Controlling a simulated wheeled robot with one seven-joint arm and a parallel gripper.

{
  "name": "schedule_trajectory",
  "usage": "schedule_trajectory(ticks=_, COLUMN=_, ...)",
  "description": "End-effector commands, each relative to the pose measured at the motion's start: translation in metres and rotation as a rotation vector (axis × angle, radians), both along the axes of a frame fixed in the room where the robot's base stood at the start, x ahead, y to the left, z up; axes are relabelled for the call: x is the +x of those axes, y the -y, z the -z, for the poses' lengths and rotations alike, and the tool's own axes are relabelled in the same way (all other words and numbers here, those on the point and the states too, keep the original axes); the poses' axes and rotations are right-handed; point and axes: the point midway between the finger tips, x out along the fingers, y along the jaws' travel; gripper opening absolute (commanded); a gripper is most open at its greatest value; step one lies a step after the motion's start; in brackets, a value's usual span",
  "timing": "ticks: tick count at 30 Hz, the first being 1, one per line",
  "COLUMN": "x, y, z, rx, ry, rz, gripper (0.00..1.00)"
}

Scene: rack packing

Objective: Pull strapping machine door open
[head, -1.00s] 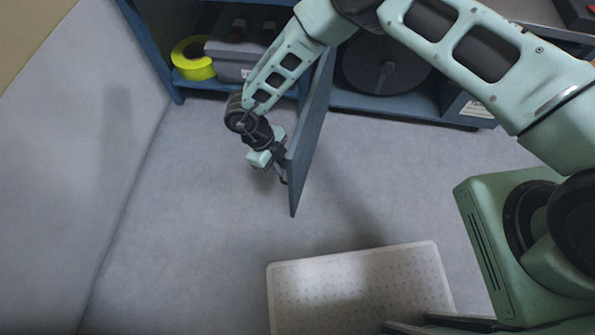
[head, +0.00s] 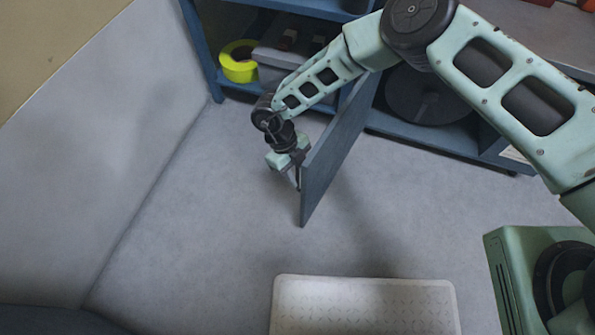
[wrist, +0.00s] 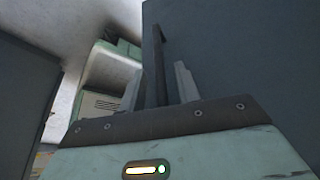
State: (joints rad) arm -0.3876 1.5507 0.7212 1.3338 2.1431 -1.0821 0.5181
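The strapping machine door (head: 338,150) is a flat blue-grey panel. In the head view it stands swung out from the blue machine frame (head: 435,131), with the interior exposed. My gripper (head: 296,180) is at the door's outer part, on its left side. In the wrist view, a dark upright bar (wrist: 159,60), apparently the door handle, stands between my two pale fingers (wrist: 160,84). The fingers look spread, with a gap beside the bar. The door surface (wrist: 235,55) fills the right of that view. Contact with the bar is hard to make out.
A yellow tape roll (head: 238,62) and a grey box (head: 280,62) sit inside the machine, beside a large dark reel (head: 428,95). A pale wall (head: 120,120) stands left. A light textured mat (head: 365,305) lies in front on open grey floor.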

Motion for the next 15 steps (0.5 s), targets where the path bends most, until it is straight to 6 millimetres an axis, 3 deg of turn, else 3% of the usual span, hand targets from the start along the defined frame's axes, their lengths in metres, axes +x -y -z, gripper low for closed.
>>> schedule_trajectory(ticks=8, x=0.005, y=-0.003, z=-0.013, rx=0.0, ry=0.002, rz=0.001, gripper=0.33)
schedule_trajectory(ticks=15, x=0.017, y=-0.019, z=-0.061, rx=0.001, ry=0.005, rz=0.001, gripper=0.33)
